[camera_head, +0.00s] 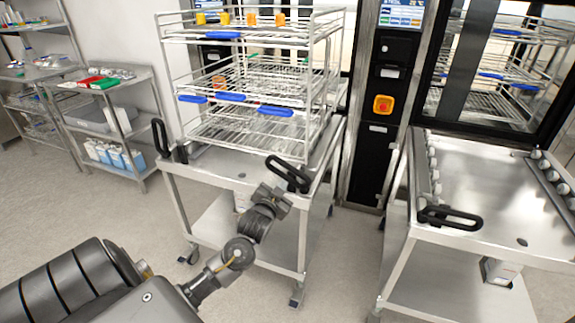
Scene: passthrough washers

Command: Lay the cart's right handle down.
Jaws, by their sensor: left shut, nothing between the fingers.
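The cart (225,174) is a steel trolley in the middle carrying a tall wire rack. Its right handle (288,174) is a black loop at the front right corner of the top. It looks slanted; I cannot tell whether it lies fully flat. The cart's left handle (159,138) is a black loop standing up at the front left corner. My left gripper (283,200) is shut and empty, just below and in front of the right handle. I cannot tell whether it touches the handle. My right gripper is out of view.
The wire rack (250,85) holds blue-tagged baskets. A second steel cart (480,185) with its own black handle (450,217) stands at right. A black control column (385,110) is between washers. Shelves (112,120) stand at left. Open floor lies left of the cart.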

